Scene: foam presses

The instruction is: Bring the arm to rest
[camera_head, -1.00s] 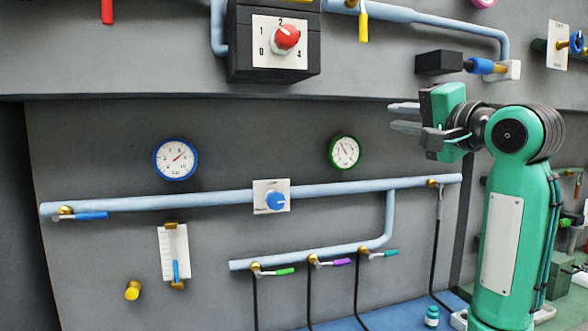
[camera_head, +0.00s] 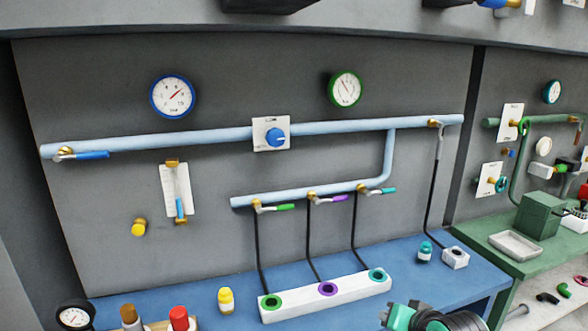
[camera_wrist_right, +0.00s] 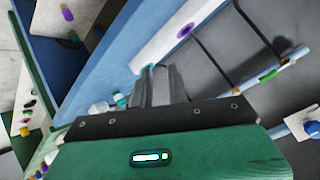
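My right arm (camera_head: 435,320) shows only as a green and black part at the bottom edge of the head view, right of the middle. Its gripper cannot be made out there. In the right wrist view my right gripper (camera_wrist_right: 162,85) has two grey fingers close together, with nothing clearly held. I cannot tell whether a gap lies between them. My left arm and gripper are not in view.
A blue bench (camera_head: 410,288) carries a white block with coloured ports (camera_head: 300,301), bottles and a small white box (camera_head: 455,257). A grey panel behind holds pipes, gauges and a blue knob (camera_head: 276,137). A green bench (camera_head: 490,240) stands at right.

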